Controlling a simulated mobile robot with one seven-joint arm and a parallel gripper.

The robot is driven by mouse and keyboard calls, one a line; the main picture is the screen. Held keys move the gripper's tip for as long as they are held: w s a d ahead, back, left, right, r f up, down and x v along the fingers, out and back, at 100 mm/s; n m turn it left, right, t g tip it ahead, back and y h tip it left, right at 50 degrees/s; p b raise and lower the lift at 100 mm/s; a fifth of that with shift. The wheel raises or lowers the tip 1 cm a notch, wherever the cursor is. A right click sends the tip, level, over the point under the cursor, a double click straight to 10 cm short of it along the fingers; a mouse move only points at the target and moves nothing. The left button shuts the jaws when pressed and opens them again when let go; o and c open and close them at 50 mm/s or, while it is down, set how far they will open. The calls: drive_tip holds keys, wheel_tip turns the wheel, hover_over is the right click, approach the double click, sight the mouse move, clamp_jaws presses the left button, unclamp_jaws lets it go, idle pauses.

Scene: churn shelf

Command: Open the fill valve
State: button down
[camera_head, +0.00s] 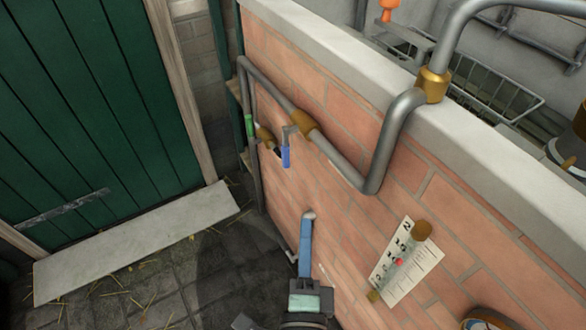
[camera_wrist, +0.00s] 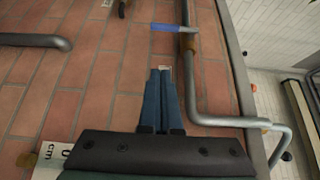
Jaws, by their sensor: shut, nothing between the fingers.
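A valve lever with a blue grip (camera_head: 286,156) hangs down beside a brass fitting (camera_head: 303,122) on the grey pipe along the brick wall. In the wrist view the blue lever (camera_wrist: 167,28) lies crosswise beyond my fingertips. A second lever with a green grip (camera_head: 249,127) is farther left, near another brass fitting (camera_head: 264,136). I see no label showing which is the fill valve. My gripper (camera_head: 306,222) is below the blue lever, close to the wall and apart from the lever. In the wrist view its blue fingers (camera_wrist: 160,72) are together and empty.
The grey pipe (camera_head: 376,165) bends up over the pale wall top (camera_head: 440,130). A gauge with a numbered card (camera_head: 405,262) is on the wall at right. A green door (camera_head: 90,110) and a pale board (camera_head: 135,245) are at left. The wall around my gripper is mostly bare.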

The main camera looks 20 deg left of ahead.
drive_tip(key=shift+w, duration=0.1)
drive_tip(key=s+a+p+x, duration=0.1)
drive_tip(key=a+p+x, duration=0.2)
drive_tip(key=x, duration=0.9)
drive_tip(key=shift+w, duration=0.35)
drive_tip(key=shift+a+f+b, duration=0.1)
drive_tip(key=shift+f+b, duration=0.1)
drive_tip(key=shift+b, duration=0.25)
drive_tip(key=shift+w+a+b, duration=0.1)
drive_tip(key=shift+b, duration=0.55)
